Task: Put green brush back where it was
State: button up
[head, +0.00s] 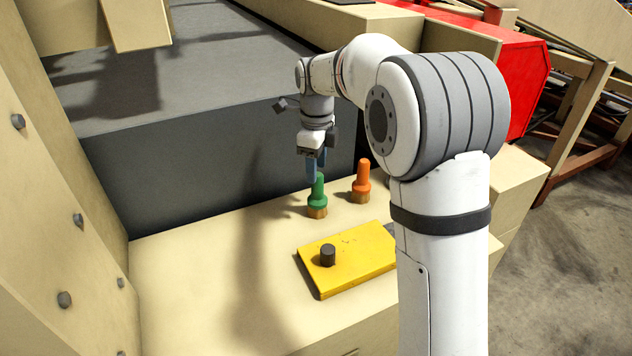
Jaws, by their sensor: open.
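The green brush (317,193) stands upright on the beige ledge, with a brown lower end. My gripper (316,168) is directly above it, pointing down, with its blue fingers open. The fingertips are at the brush's top; I cannot tell whether they touch it or sit around it. An orange brush (362,180) of like shape stands upright just to the right. A yellow board (350,262) with a dark round peg (328,255) lies in front of the brushes.
The beige ledge (200,270) has free room to the left of the brushes and board. A dark grey wall (220,165) rises behind it. A bolted beige panel (50,220) stands at the left. A red machine part (520,85) is at the back right.

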notch_tip(320, 180, up, 6)
jog(key=shift+f, duration=0.1)
jog(key=shift+s+d+r, duration=0.15)
jog(key=shift+s+r, duration=0.05)
jog(key=shift+s, duration=0.1)
jog(key=s+d+f+n+t, duration=0.1)
jog(key=s+d+f+n, duration=0.1)
jog(key=s+d+n, duration=0.2)
jog(key=s+d+f+n+t, duration=0.1)
jog(key=s+d+f+n, duration=0.1)
jog(key=s+n, duration=0.9)
jog(key=s+d+f+n+t, duration=0.1)
jog(key=s+d+n, duration=0.4)
jog(key=s, duration=0.8)
jog(key=shift+s+d+f+n, duration=0.3)
jog(key=shift+f+n, duration=0.35)
jog(key=shift+n, duration=0.55)
